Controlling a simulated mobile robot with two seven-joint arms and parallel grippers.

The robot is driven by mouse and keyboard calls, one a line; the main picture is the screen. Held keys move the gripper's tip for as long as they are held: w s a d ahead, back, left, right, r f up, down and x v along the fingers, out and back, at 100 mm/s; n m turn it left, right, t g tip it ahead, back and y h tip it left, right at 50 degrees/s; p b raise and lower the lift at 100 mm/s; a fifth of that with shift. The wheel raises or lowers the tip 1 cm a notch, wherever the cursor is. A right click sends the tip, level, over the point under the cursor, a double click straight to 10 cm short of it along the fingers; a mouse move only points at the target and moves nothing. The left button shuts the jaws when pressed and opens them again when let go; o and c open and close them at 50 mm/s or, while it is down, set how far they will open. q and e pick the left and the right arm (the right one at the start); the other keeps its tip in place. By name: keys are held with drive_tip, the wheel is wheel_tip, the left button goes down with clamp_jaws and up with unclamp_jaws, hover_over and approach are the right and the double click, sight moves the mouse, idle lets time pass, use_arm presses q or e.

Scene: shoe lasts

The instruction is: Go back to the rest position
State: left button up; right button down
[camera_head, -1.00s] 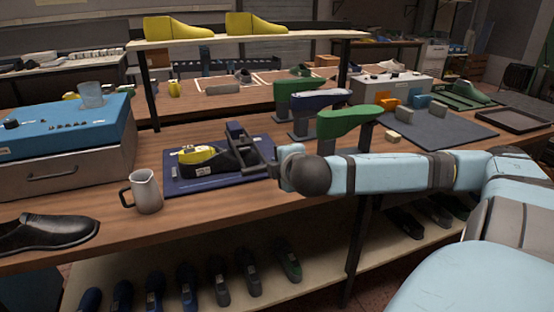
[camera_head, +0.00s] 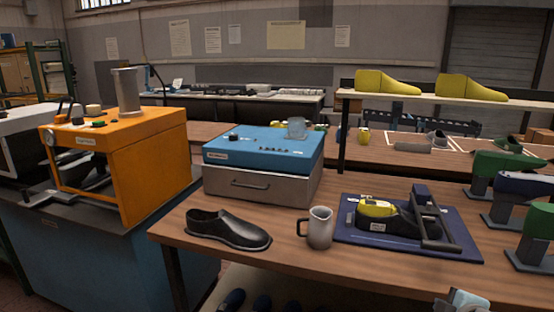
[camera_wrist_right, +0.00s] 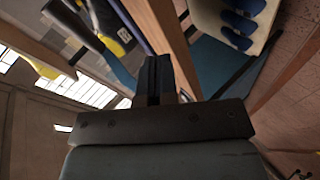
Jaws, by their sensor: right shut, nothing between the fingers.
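My right gripper (camera_wrist_right: 158,80) shows in the right wrist view, its dark fingers together with nothing between them. In the head view only a light-blue piece of my right arm (camera_head: 464,301) shows at the bottom edge, in front of the workbench. My left gripper is in neither view. On the bench, a dark blue mat (camera_head: 350,232) carries a black shoe with a yellow last (camera_head: 378,209) and a dark bracket-like device (camera_head: 428,215). My visible arm piece is apart from them in the picture.
A grey mug (camera_head: 320,229) and a black shoe (camera_head: 228,230) stand left of the mat. Behind are a blue-topped machine (camera_head: 263,150) and an orange machine (camera_head: 150,165). Yellow lasts (camera_head: 386,82) sit on a raised shelf.

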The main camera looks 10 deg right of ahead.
drive_tip(key=s+a+f+m+y, duration=0.35)
drive_tip(key=s+a+f, duration=0.25)
drive_tip(key=a+f, duration=0.55)
drive_tip(key=s+a+f+m+y, duration=0.3)
drive_tip(key=s+a+f+m, duration=0.4)
drive_tip(key=a, duration=0.7)
use_arm(q)
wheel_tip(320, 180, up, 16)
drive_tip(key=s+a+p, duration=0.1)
drive_tip(key=p, duration=2.2)
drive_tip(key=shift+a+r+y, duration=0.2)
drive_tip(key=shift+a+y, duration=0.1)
use_arm(e)
wheel_tip(320, 180, up, 15)
drive_tip(key=d+n, duration=0.1)
drive_tip(key=n, duration=0.1)
drive_tip(key=shift+s+d+r, duration=0.15)
drive_tip(key=shift+s+d, duration=0.15)
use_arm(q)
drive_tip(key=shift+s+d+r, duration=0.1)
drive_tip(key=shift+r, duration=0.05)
use_arm(e)
drive_tip(key=shift+n, duration=0.25)
